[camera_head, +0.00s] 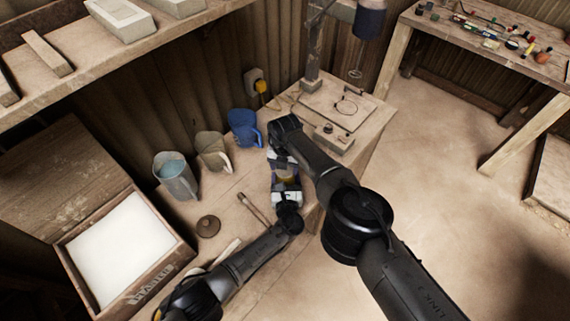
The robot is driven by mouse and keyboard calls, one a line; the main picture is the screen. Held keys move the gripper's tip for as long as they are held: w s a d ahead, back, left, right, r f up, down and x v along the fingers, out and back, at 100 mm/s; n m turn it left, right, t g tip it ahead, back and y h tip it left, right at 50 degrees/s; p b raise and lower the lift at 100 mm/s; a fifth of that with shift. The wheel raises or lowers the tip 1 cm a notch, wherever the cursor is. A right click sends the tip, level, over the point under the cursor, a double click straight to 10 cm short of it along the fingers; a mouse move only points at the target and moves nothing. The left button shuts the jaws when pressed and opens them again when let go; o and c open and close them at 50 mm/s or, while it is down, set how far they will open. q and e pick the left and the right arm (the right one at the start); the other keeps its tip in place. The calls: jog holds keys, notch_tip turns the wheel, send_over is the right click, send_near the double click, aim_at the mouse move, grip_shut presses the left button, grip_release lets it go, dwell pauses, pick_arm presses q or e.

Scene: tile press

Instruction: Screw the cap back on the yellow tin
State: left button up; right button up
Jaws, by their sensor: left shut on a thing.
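My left gripper (287,190) comes in from the lower left over the bench. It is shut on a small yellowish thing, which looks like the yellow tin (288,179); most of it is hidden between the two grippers. My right gripper (284,160) reaches in from the right, just beyond the left one, with its fingers close to the tin's far side. Whether it is open or holds the cap is hidden. I cannot make out the cap for sure.
A round brown lid-like thing (208,227) and a wooden-handled tool (253,209) lie on the bench. A metal jug (175,176), a beige jug (212,152) and a blue jug (243,128) stand along the wall. A wooden box (74,270) stands left; a press (311,62) stands behind.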

jog(key=m, duration=0.6)
jog(key=shift+m, duration=0.3)
jog(key=m, duration=0.5)
jog(key=o, duration=1)
jog(key=shift+c, duration=0.3)
